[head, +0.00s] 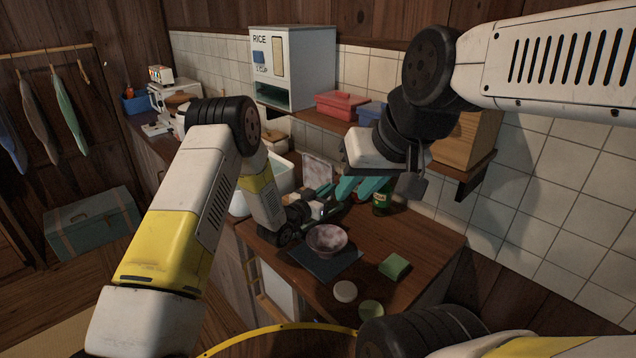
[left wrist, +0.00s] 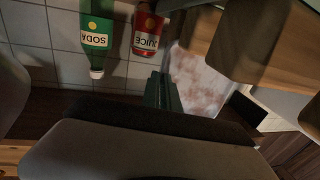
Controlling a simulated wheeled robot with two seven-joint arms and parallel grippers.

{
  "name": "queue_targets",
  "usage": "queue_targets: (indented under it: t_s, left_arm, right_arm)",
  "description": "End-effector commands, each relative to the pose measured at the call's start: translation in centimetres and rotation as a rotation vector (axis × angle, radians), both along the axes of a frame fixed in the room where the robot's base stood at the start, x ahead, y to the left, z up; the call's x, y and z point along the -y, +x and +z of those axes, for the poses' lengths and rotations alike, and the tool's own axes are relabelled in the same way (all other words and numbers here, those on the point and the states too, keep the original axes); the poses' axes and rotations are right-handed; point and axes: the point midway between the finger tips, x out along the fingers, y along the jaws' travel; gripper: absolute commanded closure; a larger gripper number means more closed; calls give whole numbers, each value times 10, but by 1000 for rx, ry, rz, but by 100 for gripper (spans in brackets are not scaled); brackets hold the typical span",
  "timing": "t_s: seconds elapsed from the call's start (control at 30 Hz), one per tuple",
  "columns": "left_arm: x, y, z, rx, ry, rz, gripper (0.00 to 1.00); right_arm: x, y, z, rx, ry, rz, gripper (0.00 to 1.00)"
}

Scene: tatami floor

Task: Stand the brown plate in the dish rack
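A mottled pinkish-brown and white flat piece (head: 318,168) stands upright at the back of the counter, beside the basin. It also shows in the left wrist view (left wrist: 198,85); I cannot tell whether it is the brown plate. My left gripper (head: 326,200) is low over the counter in front of it, its teal fingers partly hidden. In the left wrist view a teal finger overlaps the mottled piece's edge; contact is unclear. My right gripper (head: 364,188) hangs above and right of it, teal fingers apart, with nothing seen between them. The dish rack is not clearly visible behind the arms.
A mottled bowl (head: 328,239) sits on a dark mat (head: 322,265). A green soda bottle (head: 382,200) stands by the wall, with a red juice bottle (left wrist: 147,32).

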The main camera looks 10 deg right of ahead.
Motion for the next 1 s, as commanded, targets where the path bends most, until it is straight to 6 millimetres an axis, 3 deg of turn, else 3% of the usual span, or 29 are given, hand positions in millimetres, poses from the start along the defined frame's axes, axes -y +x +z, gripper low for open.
queue_targets:
  t_s: [0.87,0.9,1.0]
  left_arm:
    - [0,0,-7,1,0,0,100]
    - [0,0,-7,1,0,0,88]
    - [0,0,-7,1,1,0,70]
  right_arm:
    - [0,0,0,0,0,0,74]
    - [0,0,0,0,0,0,74]
    - [0,0,0,0,0,0,74]
